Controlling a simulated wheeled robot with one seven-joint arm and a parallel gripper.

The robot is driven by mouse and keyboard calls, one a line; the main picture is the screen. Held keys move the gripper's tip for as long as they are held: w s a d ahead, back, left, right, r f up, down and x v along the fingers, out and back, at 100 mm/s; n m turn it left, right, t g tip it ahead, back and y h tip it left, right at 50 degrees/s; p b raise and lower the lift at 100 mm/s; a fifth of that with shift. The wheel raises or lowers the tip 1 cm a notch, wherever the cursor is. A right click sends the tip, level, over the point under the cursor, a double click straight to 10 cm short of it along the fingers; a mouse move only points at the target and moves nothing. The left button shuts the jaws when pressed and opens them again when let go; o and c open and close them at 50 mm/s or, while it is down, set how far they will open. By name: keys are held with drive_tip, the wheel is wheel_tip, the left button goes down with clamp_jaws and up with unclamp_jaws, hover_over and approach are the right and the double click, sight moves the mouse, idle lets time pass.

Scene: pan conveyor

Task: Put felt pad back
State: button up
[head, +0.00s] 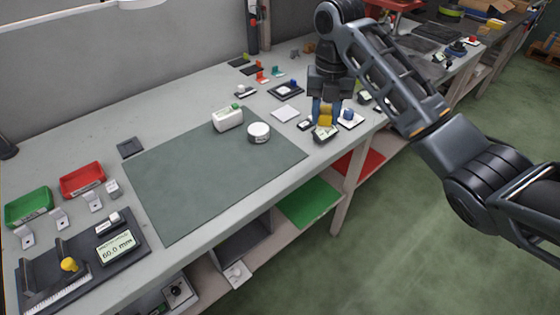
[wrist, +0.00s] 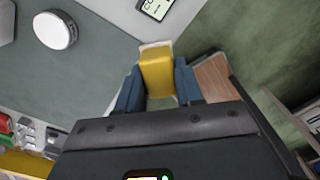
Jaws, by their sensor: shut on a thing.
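My gripper (head: 325,108) is over the front edge of the bench in the head view, its blue fingers pointing down. It is shut on a yellow block (wrist: 158,75), which also shows between the fingers in the head view (head: 325,117). A pale, thin layer shows around the block's far end in the wrist view. I cannot tell whether this is the felt pad. A flat, pale square (head: 285,113) lies on the bench left of my gripper. Another pale square (head: 351,123) with a blue knob lies to its right.
A small display unit (head: 325,133) is just below my gripper in the head view. A white round tub (head: 259,132) and white box (head: 228,118) stand on a green mat (head: 205,180), whose front is clear. Red (head: 82,179) and green (head: 28,206) bins are far left.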

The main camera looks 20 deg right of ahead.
hover_over(284, 158)
wheel_tip(284, 158, down, 6)
drive_tip(key=shift+r+p, duration=0.15)
drive_tip(key=shift+p, duration=0.25)
drive_tip(key=shift+f, duration=2)
drive_tip(key=shift+f, duration=0.2)
drive_tip(key=o, duration=0.9)
drive_tip(key=shift+o, duration=0.2)
drive_tip(key=shift+r, duration=0.1)
wheel_tip(284, 158, up, 12)
drive_tip(key=shift+r, duration=0.1)
